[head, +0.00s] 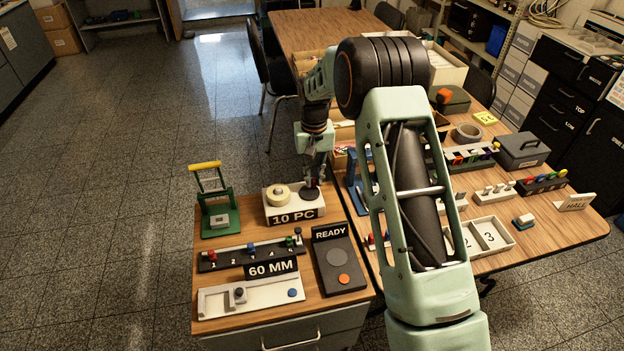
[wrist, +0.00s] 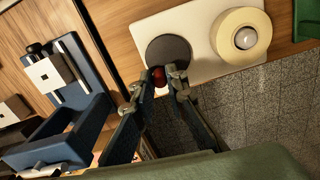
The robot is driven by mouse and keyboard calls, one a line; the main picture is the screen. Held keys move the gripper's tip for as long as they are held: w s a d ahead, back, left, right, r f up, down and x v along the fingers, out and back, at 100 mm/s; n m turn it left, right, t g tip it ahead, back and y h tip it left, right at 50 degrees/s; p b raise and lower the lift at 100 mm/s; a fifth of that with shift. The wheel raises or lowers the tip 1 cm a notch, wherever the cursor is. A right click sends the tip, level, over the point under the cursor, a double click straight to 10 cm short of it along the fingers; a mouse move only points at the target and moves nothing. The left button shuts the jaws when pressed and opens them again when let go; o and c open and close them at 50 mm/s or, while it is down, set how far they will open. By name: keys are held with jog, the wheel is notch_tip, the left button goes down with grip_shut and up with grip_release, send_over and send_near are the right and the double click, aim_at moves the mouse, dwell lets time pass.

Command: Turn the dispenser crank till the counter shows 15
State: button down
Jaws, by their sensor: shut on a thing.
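The dispenser is a white box (head: 270,212) on the small wooden cabinet, with a pale cream roll (head: 278,194) on top. Its front plate (head: 293,217) reads "10 PC". A dark round disc (head: 309,194) sits on its right side and also shows in the wrist view (wrist: 168,52). A small red knob (wrist: 159,76) stands at the disc's edge. My gripper (wrist: 160,84) is shut on this knob, one fingertip on each side. In the head view my gripper (head: 313,183) comes down over the disc, and the knob cannot be made out there.
A green stand with a yellow handle (head: 205,166) is left of the dispenser. In front are a numbered peg strip (head: 222,262), a "60 MM" slide gauge (head: 225,303) and a "READY" box (head: 340,265). A blue fixture (wrist: 75,110) stands close beside my fingers.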

aim_at(310, 197)
jog(key=m, duration=0.3)
jog(key=shift+s+d+m+b, duration=0.25)
jog(key=shift+m+b, duration=0.1)
jog(key=shift+m, duration=0.05)
jog(key=m, duration=0.3)
jog(key=shift+s+d+m, duration=0.1)
jog(key=shift+s+m, duration=0.2)
jog(key=m, duration=0.3)
jog(key=shift+s+m, duration=0.3)
jog(key=shift+s, duration=0.05)
jog(key=m, duration=0.3)
jog(key=shift+s+m, duration=0.3)
jog(key=m, duration=0.2)
jog(key=m+p, duration=0.1)
jog(key=m, duration=0.1)
jog(key=s+m+p, duration=0.1)
jog(key=m, duration=0.1)
jog(key=shift+a+r, duration=0.1)
jog(key=shift+a, duration=0.25)
jog(key=m, duration=0.2)
jog(key=m+p, duration=0.1)
jog(key=shift+s+a+m, duration=0.1)
jog(key=shift+a+m, duration=0.2)
jog(key=shift+m, duration=0.1)
jog(key=shift+a+m+p, duration=0.25)
jog(key=shift+m+p, duration=0.35)
jog(key=shift+m, duration=0.9)
